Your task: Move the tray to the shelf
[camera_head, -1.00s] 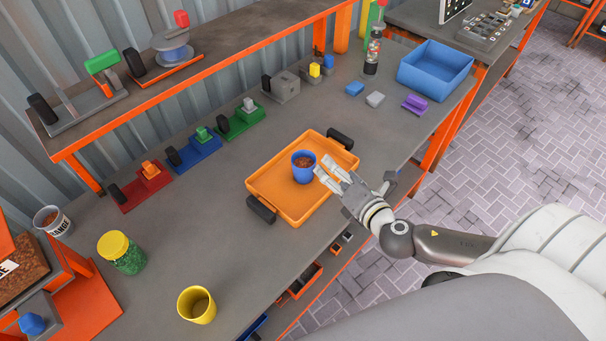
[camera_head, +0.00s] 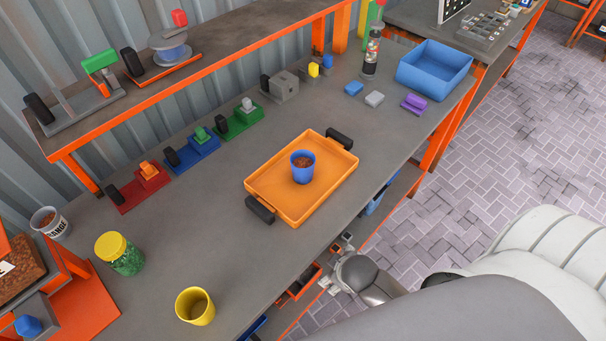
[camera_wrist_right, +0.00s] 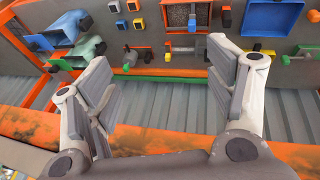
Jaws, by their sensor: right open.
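The orange tray (camera_head: 275,207) with black handles at two opposite ends lies flat on the grey workbench. A blue cup (camera_head: 302,172) with brown contents stands upright in it. The raised grey shelf (camera_head: 215,56) with an orange edge runs along the wall behind. My left gripper is not in view.
Red, blue and green bases stand behind the tray; a yellow cup (camera_head: 195,306) and a green jar (camera_head: 120,254) are at front left. A blue bin (camera_head: 435,68) stands at back right. The shelf holds a spool (camera_head: 172,50) and other fixtures; its right part is clear.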

